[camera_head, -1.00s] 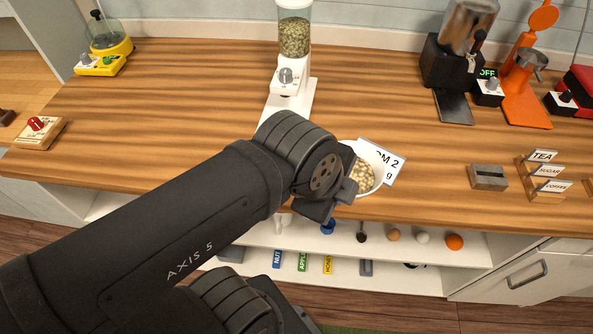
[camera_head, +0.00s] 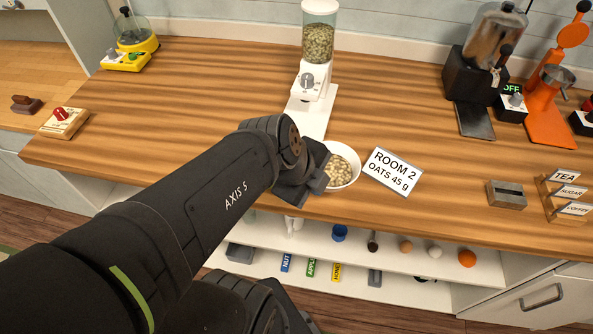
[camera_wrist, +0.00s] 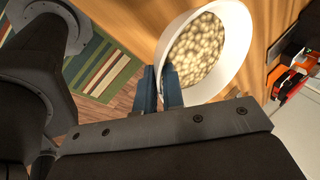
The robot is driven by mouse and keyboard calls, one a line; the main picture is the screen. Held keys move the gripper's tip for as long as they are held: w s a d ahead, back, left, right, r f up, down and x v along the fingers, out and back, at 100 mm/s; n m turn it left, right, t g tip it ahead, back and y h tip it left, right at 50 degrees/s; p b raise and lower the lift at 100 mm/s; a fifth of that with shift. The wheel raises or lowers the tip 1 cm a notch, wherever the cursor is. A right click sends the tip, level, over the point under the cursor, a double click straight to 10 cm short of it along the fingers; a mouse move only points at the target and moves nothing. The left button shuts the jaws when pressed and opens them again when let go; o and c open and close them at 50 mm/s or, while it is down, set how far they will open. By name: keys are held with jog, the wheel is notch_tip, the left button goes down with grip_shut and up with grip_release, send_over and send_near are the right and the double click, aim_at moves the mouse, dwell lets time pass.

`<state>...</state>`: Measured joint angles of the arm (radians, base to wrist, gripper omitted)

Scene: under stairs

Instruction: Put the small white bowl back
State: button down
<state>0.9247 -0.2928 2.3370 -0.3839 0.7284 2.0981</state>
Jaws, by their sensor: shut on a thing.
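The small white bowl (camera_head: 352,168) is at the front part of the wooden counter, with pale oat-like pieces in it. My gripper (camera_head: 318,180) is at the bowl's left side in the head view, and its fingertips are partly hidden by my own wrist. In the wrist view the bowl (camera_wrist: 236,50) is large and tilted in the picture. The two blue-grey fingers of my gripper (camera_wrist: 160,88) are shut on the bowl's near wall. I cannot tell whether the bowl touches the counter.
A card reading "ROOM 2 OATS 45 g" (camera_head: 393,173) lies right of the bowl. A white dispenser (camera_head: 314,75) stands behind it. A grey slotted block (camera_head: 506,194) and a labelled rack (camera_head: 568,195) are at the right. A shelf (camera_head: 400,262) with small items runs below the counter edge.

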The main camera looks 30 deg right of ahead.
jog(key=shift+w+f, duration=0.4)
jog(key=shift+w, duration=0.3)
jog(key=shift+w+f, duration=0.4)
jog(key=shift+w, duration=0.25)
jog(key=shift+f, duration=2)
jog(key=shift+a+f, duration=0.1)
jog(key=c, duration=1.5)
grip_release()
jog(key=shift+c, duration=0.2)
jog(key=shift+a+r, duration=0.2)
jog(key=shift+r, duration=0.45)
jog(key=v, duration=1.1)
jog(key=shift+f, duration=0.2)
